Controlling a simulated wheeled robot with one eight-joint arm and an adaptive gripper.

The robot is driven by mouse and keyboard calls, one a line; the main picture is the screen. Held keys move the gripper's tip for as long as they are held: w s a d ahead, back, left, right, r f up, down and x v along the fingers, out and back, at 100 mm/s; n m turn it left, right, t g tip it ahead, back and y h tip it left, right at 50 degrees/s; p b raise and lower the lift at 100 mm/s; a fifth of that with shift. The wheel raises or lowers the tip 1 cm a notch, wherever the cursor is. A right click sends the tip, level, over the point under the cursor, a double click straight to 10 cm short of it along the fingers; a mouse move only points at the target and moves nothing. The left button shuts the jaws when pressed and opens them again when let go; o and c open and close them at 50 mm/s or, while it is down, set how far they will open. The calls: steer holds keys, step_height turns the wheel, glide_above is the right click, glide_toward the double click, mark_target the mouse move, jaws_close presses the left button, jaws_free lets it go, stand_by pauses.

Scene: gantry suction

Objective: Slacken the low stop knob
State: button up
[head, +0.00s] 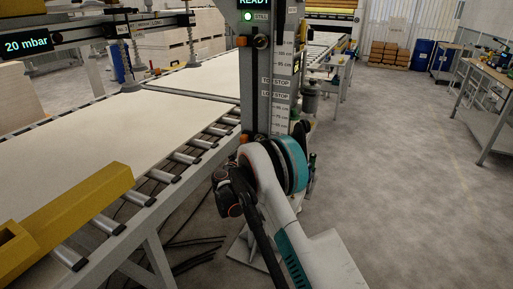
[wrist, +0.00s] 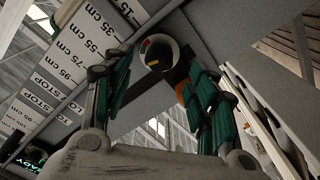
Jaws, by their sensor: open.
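The LOW STOP label (head: 275,94) is on the scale of the upright column in the head view. I see no contact. In the head view my arm hides the gripper.
A round gauge (wrist: 158,53) with a pale rim lies beyond my fingertips. In the head view, a roller conveyor (head: 190,158) with a pale board (head: 180,98) and a yellow beam (head: 75,210) stands left. A workbench (head: 490,85) stands right.

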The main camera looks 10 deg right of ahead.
steer(key=shift+b+x, duration=0.6)
steer(key=shift+x, duration=1.85)
steer(key=c, duration=1.1)
